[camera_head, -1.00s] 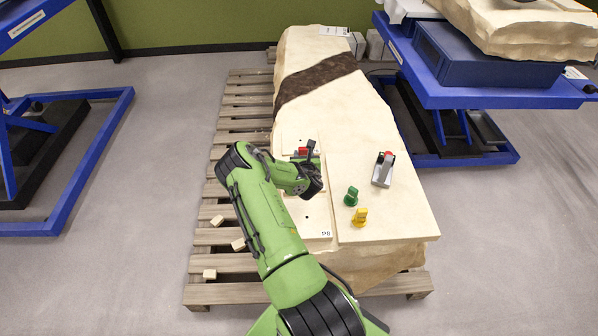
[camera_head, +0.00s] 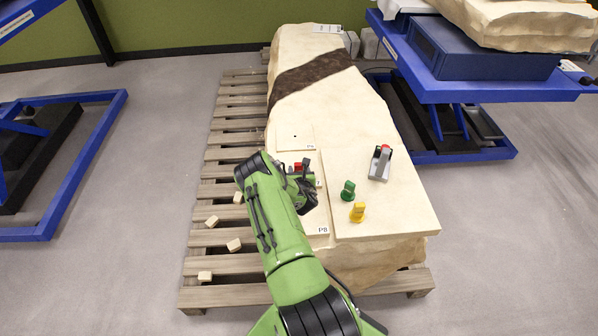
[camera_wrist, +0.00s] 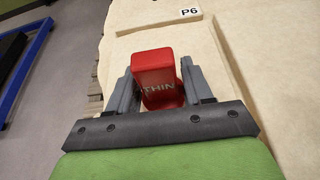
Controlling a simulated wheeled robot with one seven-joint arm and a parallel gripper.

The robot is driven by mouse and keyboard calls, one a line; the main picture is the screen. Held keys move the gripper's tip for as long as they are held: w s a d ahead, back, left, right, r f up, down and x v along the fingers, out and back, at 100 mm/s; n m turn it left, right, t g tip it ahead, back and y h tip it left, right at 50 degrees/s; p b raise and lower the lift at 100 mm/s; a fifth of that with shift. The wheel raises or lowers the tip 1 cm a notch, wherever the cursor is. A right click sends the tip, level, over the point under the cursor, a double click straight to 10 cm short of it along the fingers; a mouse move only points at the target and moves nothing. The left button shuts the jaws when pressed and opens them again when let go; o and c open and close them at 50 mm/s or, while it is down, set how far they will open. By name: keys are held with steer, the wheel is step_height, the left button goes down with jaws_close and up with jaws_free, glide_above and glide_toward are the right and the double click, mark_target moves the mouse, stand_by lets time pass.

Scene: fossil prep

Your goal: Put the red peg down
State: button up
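The red peg (camera_wrist: 155,75), marked THIN, sits between the two grey fingers of my gripper (camera_wrist: 160,88) in the wrist view. The fingers are shut on it. In the head view the peg (camera_head: 298,167) shows as a small red patch beside my gripper (camera_head: 304,180), over the row of pale plates on the stone block's left side. It is just on the near side of the plate marked P6 (camera_head: 294,136), whose dark hole is bare. The peg's lower end is hidden, so I cannot tell whether it touches a plate.
A green peg (camera_head: 348,191) and a yellow peg (camera_head: 357,212) stand on the stone block (camera_head: 400,210) to the right. A grey tool with a red top (camera_head: 380,163) lies behind them. The plate marked P8 (camera_head: 318,228) is nearest. Small wood blocks lie on the pallet.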

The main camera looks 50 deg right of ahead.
steer(key=shift+o, duration=1.1)
